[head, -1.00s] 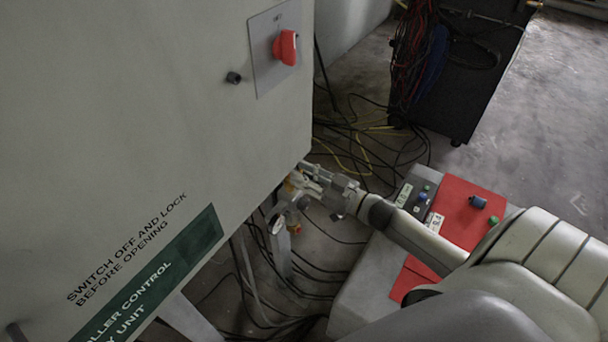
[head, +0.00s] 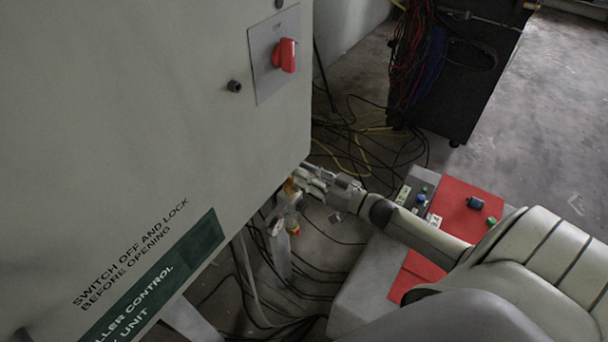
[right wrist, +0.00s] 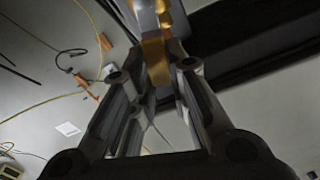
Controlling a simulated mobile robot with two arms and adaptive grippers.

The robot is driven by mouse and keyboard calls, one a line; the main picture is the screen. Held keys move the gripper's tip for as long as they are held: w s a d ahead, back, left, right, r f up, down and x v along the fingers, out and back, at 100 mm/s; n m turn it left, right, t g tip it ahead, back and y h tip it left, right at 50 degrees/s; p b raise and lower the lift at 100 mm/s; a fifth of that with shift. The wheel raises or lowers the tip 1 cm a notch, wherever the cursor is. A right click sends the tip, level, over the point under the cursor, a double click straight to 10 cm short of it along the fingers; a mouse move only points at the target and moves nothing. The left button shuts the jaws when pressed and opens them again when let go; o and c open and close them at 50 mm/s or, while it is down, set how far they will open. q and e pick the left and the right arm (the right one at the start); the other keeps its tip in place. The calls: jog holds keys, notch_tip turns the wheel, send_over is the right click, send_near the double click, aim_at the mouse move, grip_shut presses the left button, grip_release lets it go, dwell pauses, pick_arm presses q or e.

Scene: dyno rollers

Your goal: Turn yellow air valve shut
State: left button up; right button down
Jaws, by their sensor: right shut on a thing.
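The yellow air valve (head: 289,187) sits at the lower right edge of the grey control cabinet, partly hidden by my right gripper (head: 303,178). In the right wrist view the yellow valve handle (right wrist: 155,62) stands between the fingertips of my right gripper (right wrist: 155,85), which is shut on it. A pale metal fitting with a gauge (head: 279,222) hangs below the valve in the head view. My left gripper is not in view.
The grey cabinet (head: 130,120) with a red rotary switch (head: 286,55) fills the left. A box with a red top (head: 462,215) stands under my right arm. Cables (head: 350,140) lie on the floor. A black wheeled cabinet (head: 455,80) stands at the back.

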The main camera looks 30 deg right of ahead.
jog(key=w+d+f+m+b, duration=0.1)
jog(key=d+f+m+b, duration=0.3)
jog(key=m, duration=1.1)
jog(key=shift+w+f+b, duration=0.35)
jog(key=shift+f+b, duration=0.4)
jog(key=shift+f, duration=0.15)
jog(key=c, duration=1.4)
grip_release()
jog(key=v, duration=1.2)
jog(key=shift+d+f, duration=0.1)
